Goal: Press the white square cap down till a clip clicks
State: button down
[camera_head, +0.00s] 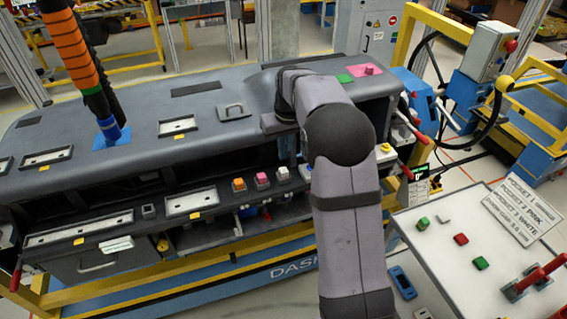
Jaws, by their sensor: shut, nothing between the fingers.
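The white square cap (283,174) sits at the right of a row on the dashboard's front ledge, beside a pink cap (261,179) and an orange cap (239,185). All three stand upright on small grey bases. My gripper (289,155) points down from the wrist, dark and small against the dashboard's shadowed opening, close above and behind the white cap in the picture. It is shut and empty. Its fingertips are hard to make out, and I cannot tell whether they touch the cap. The cap's clips are too small to see.
The dark dashboard (225,85) spans the left and middle. My arm hides part of its right side. A pink block (366,70) and a green patch (345,78) lie on its top right. A white side table (450,265) at right holds several coloured pieces and a sign (525,205).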

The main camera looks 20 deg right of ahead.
jog(key=shift+r+p, duration=1.25)
jog(key=shift+r, duration=0.55)
jog(key=shift+m+g, duration=0.4)
jog(key=shift+m, duration=0.3)
jog(key=s+f, duration=0.1)
jog(key=f, duration=0.1)
jog(key=s+f, duration=0.3)
jog(key=f, duration=0.2)
jog(key=shift+s+a, duration=0.2)
jog(key=shift+s, duration=0.1)
jog(key=s+a+f+b, duration=0.1)
jog(key=s+a, duration=0.1)
jog(key=s, duration=0.7)
jog(key=s+a+f+n+g+b, duration=0.1)
jog(key=s+a, duration=0.2)
jog(key=s, duration=0.6)
jog(key=s+a+f+b, duration=0.1)
jog(key=s+a+b, duration=0.1)
jog(key=s, duration=0.6)
jog(key=shift+s+a+f, duration=0.15)
jog(key=shift+s+a, duration=0.25)
jog(key=shift+a, duration=0.15)
